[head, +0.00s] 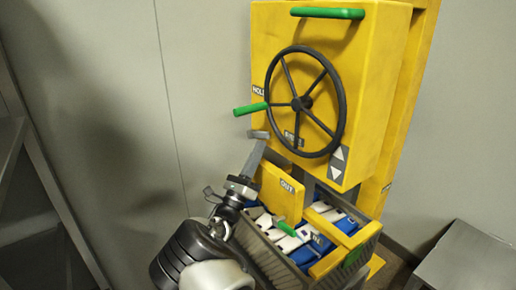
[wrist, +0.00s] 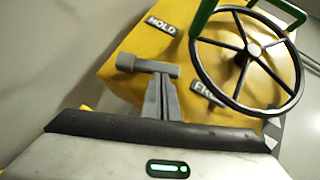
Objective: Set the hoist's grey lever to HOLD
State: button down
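In the head view the lever (head: 258,134) shows as a small grey piece left of the handwheel, below HOLD (head: 258,91). My gripper (head: 258,144) reaches up to it from below. In the wrist view its two grey fingers (wrist: 158,82) are close together and look shut, tips at the lever's underside. Contact is not clear. The lever does not appear clasped between them.
A black handwheel (head: 341,103) with a green handle (head: 251,108) is close right of the lever. A basket (head: 367,235) of blue and white packs hangs below, beside a yellow OUT plate (head: 279,200). A grey table (head: 470,262) stands lower right. Left of the hoist is open.

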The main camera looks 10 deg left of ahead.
notch_tip(320, 180, up, 8)
jog(key=w+a+n+g+y+p, duration=0.2)
jog(key=n+y+p, duration=0.7)
jog(key=p, duration=1)
jog(key=shift+n+g+p, duration=0.4)
jog(key=shift+n+g, duration=0.5)
jog(key=shift+n, duration=1.2)
jog(key=shift+a+r, duration=0.1)
jog(key=shift+a, duration=0.05)
jog(key=shift+w+a+r+y, duration=0.1)
jog(key=shift+r+y, duration=0.1)
jog(key=shift+y, duration=0.2)
